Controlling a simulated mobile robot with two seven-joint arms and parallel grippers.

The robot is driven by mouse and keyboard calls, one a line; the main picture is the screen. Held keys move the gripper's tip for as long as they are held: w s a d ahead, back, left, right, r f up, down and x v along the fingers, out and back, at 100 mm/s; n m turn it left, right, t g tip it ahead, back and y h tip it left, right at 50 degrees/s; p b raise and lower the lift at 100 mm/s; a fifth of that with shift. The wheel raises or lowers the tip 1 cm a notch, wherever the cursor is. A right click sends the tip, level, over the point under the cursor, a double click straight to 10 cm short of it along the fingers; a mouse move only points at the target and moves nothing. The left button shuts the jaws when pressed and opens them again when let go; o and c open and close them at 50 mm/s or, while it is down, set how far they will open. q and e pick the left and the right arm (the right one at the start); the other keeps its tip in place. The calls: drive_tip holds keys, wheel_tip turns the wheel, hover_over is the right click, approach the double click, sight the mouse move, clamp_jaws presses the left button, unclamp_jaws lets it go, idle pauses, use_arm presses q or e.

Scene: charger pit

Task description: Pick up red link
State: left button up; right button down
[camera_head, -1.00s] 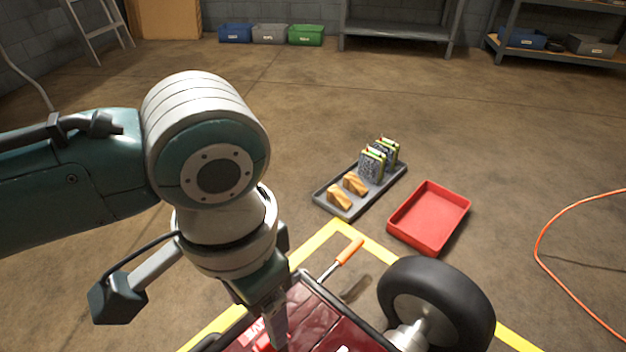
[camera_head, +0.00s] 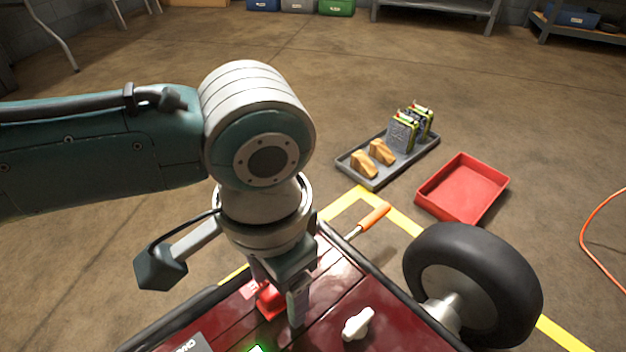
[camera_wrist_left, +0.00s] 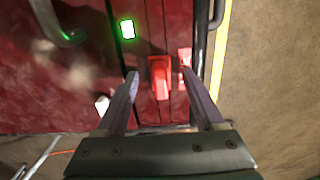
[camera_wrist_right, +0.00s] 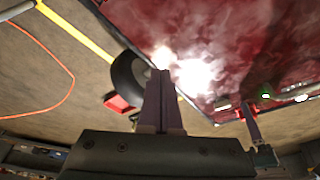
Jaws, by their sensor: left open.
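The red link (camera_head: 268,302) is a small red piece on the dark red panelled top of the cart (camera_head: 330,290), beside my left gripper (camera_head: 292,305). In the left wrist view, the red link (camera_wrist_left: 160,77) lies between the two spread fingers of my left gripper (camera_wrist_left: 160,75). The gripper is open, and I cannot tell how far its tips are above the panel. In the head view the gripper hides part of the link. My right gripper (camera_wrist_right: 161,75) has its fingers together with nothing seen between them; it is not in the head view.
A red and white label (camera_wrist_left: 185,57) sits beside the link. A green light (camera_wrist_left: 127,29), a white knob (camera_head: 358,323) and a dark rail (camera_head: 345,258) are on the cart. A black wheel (camera_head: 475,280), an empty red tray (camera_head: 462,190) and a grey tray (camera_head: 370,180) lie to the right.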

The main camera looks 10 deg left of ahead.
use_arm(q)
drive_tip(key=shift+f, duration=0.15)
drive_tip(key=shift+c, duration=0.2)
clamp_jaws()
idle(0.3)
